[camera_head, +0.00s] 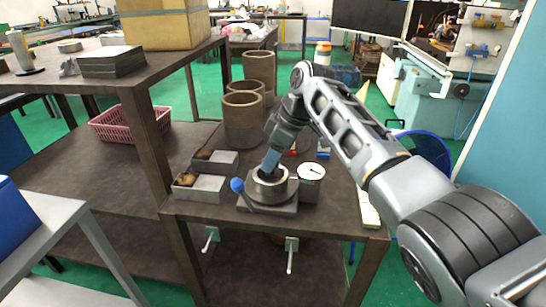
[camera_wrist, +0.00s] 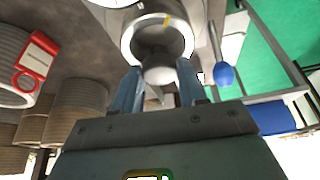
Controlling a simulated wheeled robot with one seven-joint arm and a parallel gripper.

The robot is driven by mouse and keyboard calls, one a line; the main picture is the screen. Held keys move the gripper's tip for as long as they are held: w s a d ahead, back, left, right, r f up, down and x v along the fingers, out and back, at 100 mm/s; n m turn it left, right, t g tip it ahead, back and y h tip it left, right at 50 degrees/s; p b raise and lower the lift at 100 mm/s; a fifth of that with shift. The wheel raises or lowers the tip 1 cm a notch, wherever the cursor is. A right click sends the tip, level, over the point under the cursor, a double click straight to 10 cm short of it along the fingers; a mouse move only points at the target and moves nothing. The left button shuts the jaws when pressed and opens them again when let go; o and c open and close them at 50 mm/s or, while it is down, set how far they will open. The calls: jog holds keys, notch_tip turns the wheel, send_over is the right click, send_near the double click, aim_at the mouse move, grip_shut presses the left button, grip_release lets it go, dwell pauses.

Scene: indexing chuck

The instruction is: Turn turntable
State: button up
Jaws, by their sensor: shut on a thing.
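The turntable (camera_head: 284,189) is a round grey metal chuck on a square base (camera_head: 268,208) at the front of the brown bench. In the wrist view its ring (camera_wrist: 128,45) shows with a yellow mark on it and a grey central hub (camera_wrist: 158,66). A lever with a blue ball knob (camera_head: 237,185) sticks out at its left; the knob also shows in the wrist view (camera_wrist: 224,75). My gripper (camera_head: 270,163) points down onto the turntable from above. In the wrist view its two blue fingers (camera_wrist: 159,80) are shut on the hub, one on each side.
A round white dial (camera_head: 312,171) stands close on the right. Two grey trays (camera_head: 210,189) with brown pieces lie to the left. Tall brown cylinders (camera_head: 243,120) stand behind. A shelf post (camera_head: 150,145) rises at the left. A red tag (camera_wrist: 36,62) shows in the wrist view.

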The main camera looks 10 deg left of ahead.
aim_at(285, 175)
jog(key=o, duration=1)
jog(key=shift+v, duration=3.9)
